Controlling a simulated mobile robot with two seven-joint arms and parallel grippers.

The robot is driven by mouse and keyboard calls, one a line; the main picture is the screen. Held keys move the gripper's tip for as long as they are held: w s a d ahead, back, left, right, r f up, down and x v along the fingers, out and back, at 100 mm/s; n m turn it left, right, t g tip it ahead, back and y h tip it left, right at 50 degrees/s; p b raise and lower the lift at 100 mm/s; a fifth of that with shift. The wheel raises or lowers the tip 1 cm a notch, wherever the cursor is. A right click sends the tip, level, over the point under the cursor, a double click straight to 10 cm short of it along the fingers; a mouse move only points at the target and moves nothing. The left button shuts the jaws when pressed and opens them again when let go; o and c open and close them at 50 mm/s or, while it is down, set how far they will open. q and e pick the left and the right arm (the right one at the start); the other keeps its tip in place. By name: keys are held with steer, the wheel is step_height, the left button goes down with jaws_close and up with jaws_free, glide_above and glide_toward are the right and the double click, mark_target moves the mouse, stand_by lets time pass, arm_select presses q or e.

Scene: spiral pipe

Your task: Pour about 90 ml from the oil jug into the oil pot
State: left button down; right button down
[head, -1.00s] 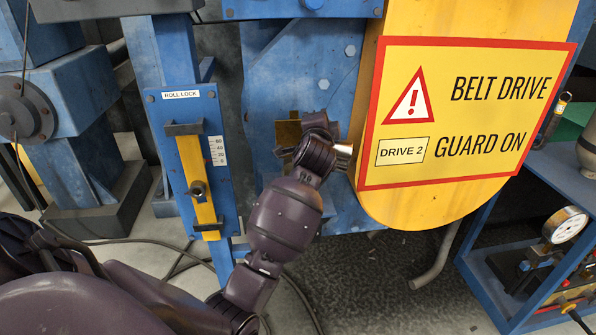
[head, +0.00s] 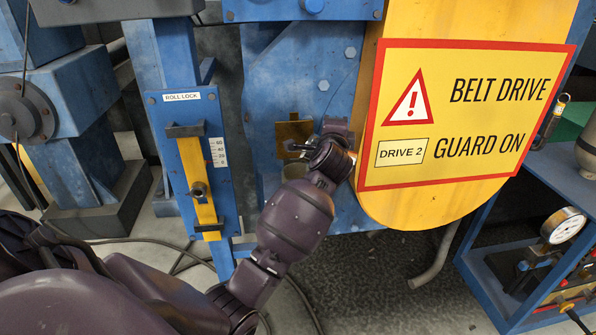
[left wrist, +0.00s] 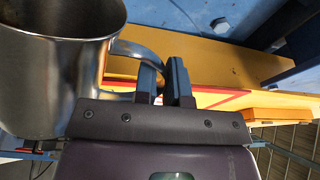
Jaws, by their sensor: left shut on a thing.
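My left gripper is shut on the handle of the steel oil jug (left wrist: 42,85); its fingers (left wrist: 164,75) close around the curved handle in the left wrist view. The jug's open mouth faces the top of that view; its contents cannot be made out. In the head view my wrist (head: 330,155) hides nearly all of the jug and the fingers. My right gripper is not in view.
The yellow belt guard (head: 440,205) with its warning sign is close to the right of my wrist. The roll lock panel (head: 160,125) is to the left. A blue cart (head: 500,270) with a gauge (head: 562,225) stands at the right.

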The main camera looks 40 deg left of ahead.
arm_select(q)
steer(key=shift+r, duration=0.1)
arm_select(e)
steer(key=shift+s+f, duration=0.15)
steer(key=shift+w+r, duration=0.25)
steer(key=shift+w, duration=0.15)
arm_select(q)
steer(key=shift+w+d+r+m+p, duration=0.15)
steer(key=shift+w+d+m+p, duration=0.2)
steer(key=shift+d+m+p, duration=0.35)
steer(key=shift+w+d+m+p, duration=0.15)
steer(key=shift+m+p, duration=0.2)
steer(key=shift+m, duration=0.15)
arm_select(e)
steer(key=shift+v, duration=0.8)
arm_select(q)
steer(key=shift+f, duration=0.2)
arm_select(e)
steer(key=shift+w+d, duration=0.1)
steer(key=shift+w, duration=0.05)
